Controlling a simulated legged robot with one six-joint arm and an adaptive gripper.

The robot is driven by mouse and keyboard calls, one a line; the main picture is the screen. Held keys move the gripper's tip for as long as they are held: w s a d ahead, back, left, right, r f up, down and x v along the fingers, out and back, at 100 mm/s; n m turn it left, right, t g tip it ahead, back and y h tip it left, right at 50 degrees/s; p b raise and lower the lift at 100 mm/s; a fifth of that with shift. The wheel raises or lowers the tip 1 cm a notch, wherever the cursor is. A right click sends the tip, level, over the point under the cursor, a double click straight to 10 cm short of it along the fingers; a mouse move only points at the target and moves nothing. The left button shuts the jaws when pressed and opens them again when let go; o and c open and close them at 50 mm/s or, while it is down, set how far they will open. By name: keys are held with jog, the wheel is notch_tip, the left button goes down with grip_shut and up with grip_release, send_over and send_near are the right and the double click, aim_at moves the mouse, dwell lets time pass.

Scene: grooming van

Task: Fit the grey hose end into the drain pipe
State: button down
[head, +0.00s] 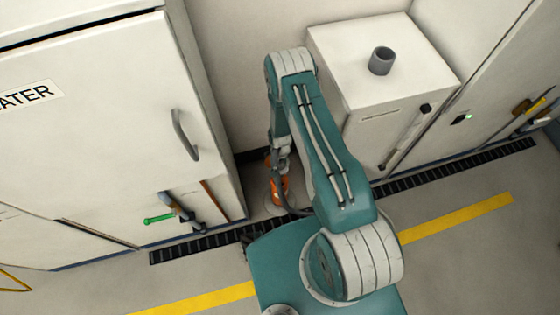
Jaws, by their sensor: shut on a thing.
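My gripper (278,187) hangs low at the end of my folded arm, in the gap between the large cabinet and the white box. Its orange part shows, but its fingertips are small and partly hidden by my arm. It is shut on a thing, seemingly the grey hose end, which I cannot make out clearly. A dark hose or cable curves down beside the gripper. A short grey pipe (381,61), open at the top, stands upright on the white box and looks like the drain pipe. My gripper is apart from it, lower and to the left.
The white box (340,45) stands behind and right of my arm. A large white cabinet (100,120) with a grey handle (185,135) fills the left. A green-tipped tool (160,219) sticks out low there. A dark floor grate (460,168) runs along the cabinets. Floor at right is clear.

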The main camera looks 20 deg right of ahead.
jog(key=shift+a+f, duration=0.35)
jog(key=shift+f, duration=0.25)
jog(key=shift+d+f, duration=0.15)
jog(key=shift+f, duration=0.75)
jog(key=shift+d+f, duration=0.15)
jog(key=shift+f, duration=0.85)
jog(key=shift+a, duration=0.2)
jog(key=shift+s+d, duration=0.1)
jog(key=shift+d, duration=0.05)
jog(key=shift+f, duration=0.4)
jog(key=shift+f, duration=0.6)
